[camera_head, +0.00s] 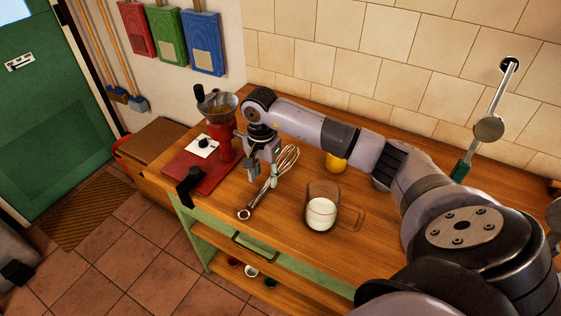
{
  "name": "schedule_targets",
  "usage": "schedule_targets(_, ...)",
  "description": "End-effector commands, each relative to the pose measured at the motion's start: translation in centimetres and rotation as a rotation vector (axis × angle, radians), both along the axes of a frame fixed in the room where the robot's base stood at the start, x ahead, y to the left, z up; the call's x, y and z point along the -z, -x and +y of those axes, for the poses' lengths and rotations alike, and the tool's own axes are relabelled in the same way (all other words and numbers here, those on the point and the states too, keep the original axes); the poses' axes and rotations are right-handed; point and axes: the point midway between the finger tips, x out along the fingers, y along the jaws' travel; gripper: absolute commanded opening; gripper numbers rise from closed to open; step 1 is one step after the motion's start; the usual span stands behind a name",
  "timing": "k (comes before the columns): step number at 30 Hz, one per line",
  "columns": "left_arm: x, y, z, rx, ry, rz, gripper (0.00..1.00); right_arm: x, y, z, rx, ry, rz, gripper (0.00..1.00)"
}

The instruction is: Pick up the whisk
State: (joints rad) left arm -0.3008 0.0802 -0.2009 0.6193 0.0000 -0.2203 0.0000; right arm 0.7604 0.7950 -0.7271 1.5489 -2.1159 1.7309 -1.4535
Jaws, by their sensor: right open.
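The whisk (258,199) lies on the wooden worktop, its wire loops (288,158) toward the back and its handle end toward the front edge. My right arm reaches in from the right over the worktop. My right gripper (262,178) points down, open, at the whisk's middle, with its fingers partly covering the whisk there. I cannot tell whether a finger touches it. My left gripper is not in view.
A red grinder (218,140) with a metal hopper stands left of the gripper. A yellow object (335,163) is partly hidden behind my arm. The tiled wall (390,75) bounds the worktop (285,230) behind.

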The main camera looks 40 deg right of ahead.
Motion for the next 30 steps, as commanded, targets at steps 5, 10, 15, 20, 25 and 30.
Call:
schedule_targets(5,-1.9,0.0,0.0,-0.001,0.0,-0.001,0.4,2.6,0.1,0.3,0.001,-0.002,0.006,0.41)
schedule_targets(10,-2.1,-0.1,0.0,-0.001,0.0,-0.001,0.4,4.1,0.0,0.3,0.001,-0.002,0.002,0.41)
schedule_targets(15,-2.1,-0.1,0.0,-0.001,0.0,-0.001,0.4,4.2,0.0,0.2,0.0,-0.001,0.0,0.41)
schedule_targets(20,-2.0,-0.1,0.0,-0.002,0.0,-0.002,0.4,4.2,0.0,0.2,0.0,-0.001,0.0,0.33)
schedule_targets(25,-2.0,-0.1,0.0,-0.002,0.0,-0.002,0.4,4.2,0.0,0.2,0.0,-0.001,0.0,0.22)
schedule_targets(30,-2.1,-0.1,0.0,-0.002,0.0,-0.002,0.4,4.2,0.0,0.2,0.0,-0.001,0.001,0.11)
